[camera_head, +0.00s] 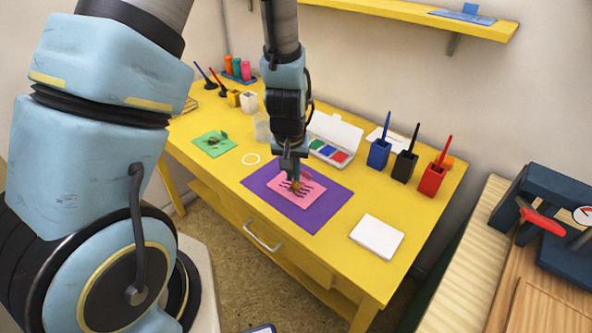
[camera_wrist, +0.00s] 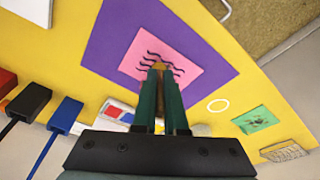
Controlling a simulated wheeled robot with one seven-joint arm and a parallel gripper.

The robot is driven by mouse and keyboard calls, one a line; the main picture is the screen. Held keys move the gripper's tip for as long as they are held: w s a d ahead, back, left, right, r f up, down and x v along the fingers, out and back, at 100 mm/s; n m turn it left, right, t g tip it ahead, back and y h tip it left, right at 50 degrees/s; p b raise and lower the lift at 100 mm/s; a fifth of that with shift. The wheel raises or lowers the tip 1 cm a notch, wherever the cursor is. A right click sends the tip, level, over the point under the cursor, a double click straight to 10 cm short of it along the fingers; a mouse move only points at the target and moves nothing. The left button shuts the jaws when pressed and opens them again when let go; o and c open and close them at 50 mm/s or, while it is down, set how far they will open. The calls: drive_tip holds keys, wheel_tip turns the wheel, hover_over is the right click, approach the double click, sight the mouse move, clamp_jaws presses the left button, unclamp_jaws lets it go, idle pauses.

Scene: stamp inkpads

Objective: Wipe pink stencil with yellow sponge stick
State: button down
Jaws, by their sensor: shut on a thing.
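The pink stencil (camera_head: 288,192) with dark wavy lines lies on a purple mat (camera_head: 324,212) on the yellow table; it also shows in the wrist view (camera_wrist: 180,46). My gripper (camera_head: 291,172) is over the stencil, pointing down. In the wrist view its green fingers (camera_wrist: 161,92) are close together around a small brownish-yellow tip (camera_wrist: 158,66), which seems to be the sponge stick.
An open ink pad box (camera_head: 331,140) stands behind the mat. Blue (camera_head: 379,153), black (camera_head: 404,166) and red (camera_head: 432,178) holders with sticks stand at the right. A white block (camera_head: 377,236) lies near the front right. A green stencil (camera_head: 213,144) and white ring (camera_head: 251,159) lie left.

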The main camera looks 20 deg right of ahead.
drive_tip(key=shift+f+b, duration=0.35)
drive_tip(key=shift+f, duration=0.05)
idle(0.8)
drive_tip(key=shift+w, duration=0.1)
drive_tip(key=shift+w+a, duration=0.3)
drive_tip(key=shift+w, duration=0.1)
idle(0.9)
drive_tip(key=shift+s, duration=0.1)
drive_tip(key=shift+s+d, duration=0.3)
drive_tip(key=shift+s, duration=0.05)
drive_tip(key=shift+w, duration=0.1)
drive_tip(key=shift+w+a, duration=0.3)
drive_tip(key=shift+w, duration=0.15)
